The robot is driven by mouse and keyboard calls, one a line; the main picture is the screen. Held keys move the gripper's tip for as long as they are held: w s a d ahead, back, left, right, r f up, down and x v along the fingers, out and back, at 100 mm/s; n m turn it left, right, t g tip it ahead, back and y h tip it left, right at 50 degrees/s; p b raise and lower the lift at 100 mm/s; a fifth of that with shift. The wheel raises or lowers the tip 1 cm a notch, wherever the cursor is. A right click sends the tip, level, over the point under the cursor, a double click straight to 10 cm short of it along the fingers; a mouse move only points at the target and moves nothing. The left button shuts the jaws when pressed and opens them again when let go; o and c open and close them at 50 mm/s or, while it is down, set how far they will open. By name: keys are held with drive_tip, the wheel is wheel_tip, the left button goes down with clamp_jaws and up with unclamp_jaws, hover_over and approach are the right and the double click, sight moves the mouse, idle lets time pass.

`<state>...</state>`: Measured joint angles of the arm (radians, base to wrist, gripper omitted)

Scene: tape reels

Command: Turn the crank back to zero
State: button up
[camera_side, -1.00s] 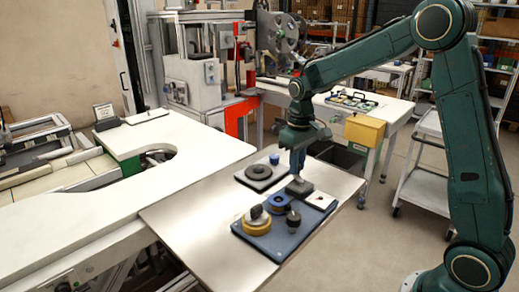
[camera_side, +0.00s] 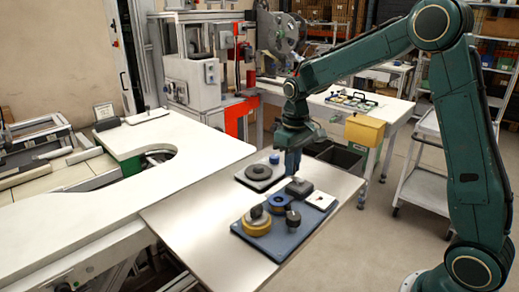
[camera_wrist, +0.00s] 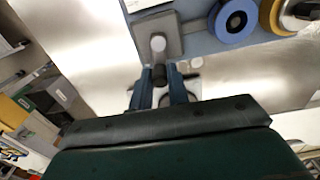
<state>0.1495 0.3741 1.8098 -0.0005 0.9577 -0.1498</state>
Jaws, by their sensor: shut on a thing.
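The crank is a dark grey block (camera_side: 299,188) on the steel table, at the far corner of a blue board (camera_side: 263,240). In the wrist view its block (camera_wrist: 168,28) carries a pale round hub (camera_wrist: 158,43) with an arm running to a dark handle knob (camera_wrist: 173,76). My gripper (camera_side: 293,174) is above the crank in the side view. In the wrist view its two blue fingers (camera_wrist: 165,88) are closed on either side of the handle knob. The fingertips and the knob are too small in the side view to tell apart.
A yellow reel (camera_side: 256,227), a blue reel (camera_side: 279,203) and a dark knob (camera_side: 293,217) are on the board. A white card (camera_side: 320,200) with a red dot lies right of the crank. A pad with a dark ring (camera_side: 258,172) lies behind. The steel table's left part is clear.

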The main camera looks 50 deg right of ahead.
drive_tip(key=shift+a, duration=0.2)
drive_tip(key=shift+s+a, duration=0.1)
drive_tip(key=shift+a, duration=0.45)
drive_tip(key=shift+s+a, duration=0.35)
drive_tip(key=shift+a, duration=0.2)
idle(0.4)
drive_tip(key=shift+s+a, duration=0.4)
drive_tip(key=shift+s, duration=0.35)
